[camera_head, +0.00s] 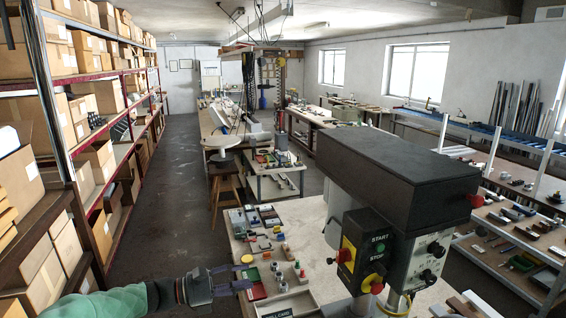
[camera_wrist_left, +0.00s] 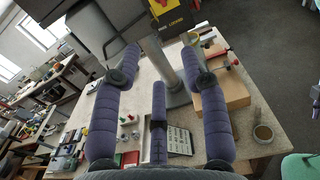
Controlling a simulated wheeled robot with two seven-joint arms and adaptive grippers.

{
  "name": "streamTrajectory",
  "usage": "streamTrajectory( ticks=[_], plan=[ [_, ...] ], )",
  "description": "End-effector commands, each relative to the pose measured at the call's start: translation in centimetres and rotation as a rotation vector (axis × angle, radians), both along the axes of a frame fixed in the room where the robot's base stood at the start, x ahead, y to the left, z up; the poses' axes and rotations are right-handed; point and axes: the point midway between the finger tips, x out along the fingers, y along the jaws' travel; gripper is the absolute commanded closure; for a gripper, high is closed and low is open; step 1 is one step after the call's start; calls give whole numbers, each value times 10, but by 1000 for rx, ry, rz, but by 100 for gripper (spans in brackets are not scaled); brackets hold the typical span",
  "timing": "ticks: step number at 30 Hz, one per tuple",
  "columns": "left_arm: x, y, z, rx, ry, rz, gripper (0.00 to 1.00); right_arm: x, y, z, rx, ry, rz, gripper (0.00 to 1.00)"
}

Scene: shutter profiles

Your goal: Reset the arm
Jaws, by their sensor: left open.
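My left gripper (camera_head: 246,275) reaches in from the lower left of the head view, over the near left edge of the worktable (camera_head: 307,210). Its purple padded fingers are spread apart, and nothing shows between them. In the left wrist view the open gripper (camera_wrist_left: 160,68) fills the middle, with its fingers pointing towards the drill press (camera_wrist_left: 168,70). The drill press (camera_head: 390,165) stands on the table to the right of the gripper, with a black head and START and STOP buttons. The gripper appears apart from it. My right gripper is in neither view.
Small coloured parts and trays (camera_head: 262,222) lie on the table close to my left gripper. A wooden block (camera_wrist_left: 228,92) and a round cup (camera_wrist_left: 263,134) show in the wrist view. Shelves with boxes (camera_head: 100,160) line the left. The aisle (camera_head: 185,185) is clear.

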Motion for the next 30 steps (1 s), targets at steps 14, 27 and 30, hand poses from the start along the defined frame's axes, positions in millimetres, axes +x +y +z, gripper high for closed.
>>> streamTrajectory(
  ticks=[14, 27, 30],
  plan=[
    [-13, -14, -106, 180, 44, -20, 56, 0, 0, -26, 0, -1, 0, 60],
    [-82, -23, -331, 614, 36, -179, 56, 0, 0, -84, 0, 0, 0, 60],
    [-110, -21, -391, 739, 0, -258, 56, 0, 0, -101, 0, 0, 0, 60]
  ],
)
